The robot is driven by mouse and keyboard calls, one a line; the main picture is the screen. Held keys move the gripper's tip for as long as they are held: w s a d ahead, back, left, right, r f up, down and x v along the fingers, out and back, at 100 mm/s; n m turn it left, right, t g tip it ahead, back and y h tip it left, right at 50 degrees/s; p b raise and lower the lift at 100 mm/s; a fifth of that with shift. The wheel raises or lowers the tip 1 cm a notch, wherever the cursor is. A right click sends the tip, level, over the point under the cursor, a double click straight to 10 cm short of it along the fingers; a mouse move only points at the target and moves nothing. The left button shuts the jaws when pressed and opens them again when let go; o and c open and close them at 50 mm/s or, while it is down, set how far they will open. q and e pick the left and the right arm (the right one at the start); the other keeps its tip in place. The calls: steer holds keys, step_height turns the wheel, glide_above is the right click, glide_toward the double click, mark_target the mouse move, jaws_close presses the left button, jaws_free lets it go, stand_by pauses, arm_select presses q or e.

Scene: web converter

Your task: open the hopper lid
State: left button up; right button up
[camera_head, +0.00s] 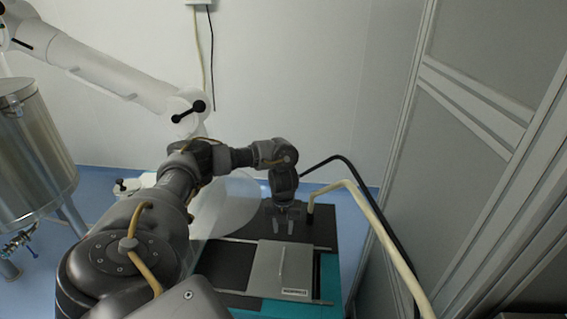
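A flat silver metal lid (262,272) with a thin upright bar handle (282,262) lies on the dark and teal machine at the lower middle. It looks closed and flat, and a small white label (295,292) is on its front edge. My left gripper (283,224) points down just behind the lid's far edge, over the dark top of the machine. Its two fingers are apart with nothing seen between them. The gripper looks clear of the handle; its exact height above the surface is hard to tell. My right gripper is not in view.
A beige hose (376,222) and a black hose (345,160) arch beside the machine on the right. A translucent curved sheet (228,205) stands left of the lid. A steel tank (35,150) is at the far left, grey panels (480,120) at the right.

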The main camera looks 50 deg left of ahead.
mark_target(283, 251)
arm_select(q)
step_height(283, 251, down, 8)
steer(key=shift+d+f+b, duration=0.1)
steer(key=shift+b, duration=0.75)
steer(key=shift+f, duration=1.2)
jaws_close()
